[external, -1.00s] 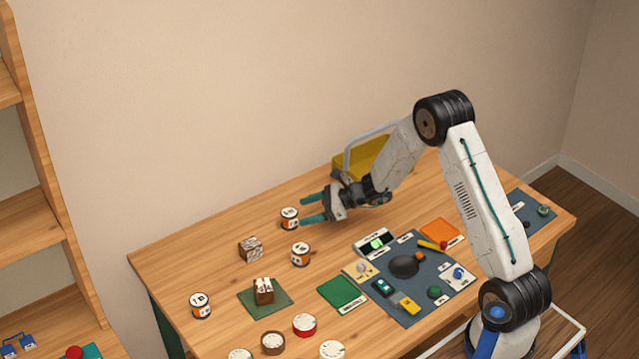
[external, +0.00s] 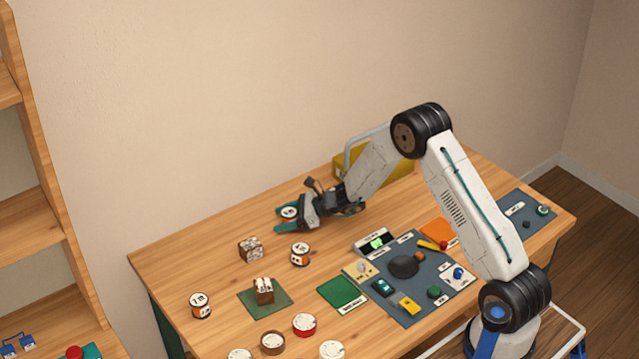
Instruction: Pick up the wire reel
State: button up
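A wire reel (external: 289,212), small with a white labelled top, stands at the back left of the table. My gripper (external: 281,219) is low over the table with its teal fingers on either side of this reel. The fingers look apart, and most of the reel's side is hidden by them. I cannot tell whether they touch it. Two similar reels with orange bands stand nearby: one (external: 300,254) in front of my gripper and one (external: 200,305) at the left front.
A brown patterned block (external: 250,248) and another block (external: 264,290) on a green mat (external: 281,305) stand left of centre. Round dials (external: 304,324) lie along the front. A grey mat (external: 425,310) with small parts is at right. A yellow box (external: 345,168) stands behind my arm.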

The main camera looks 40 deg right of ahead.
jog(key=c, duration=0.8)
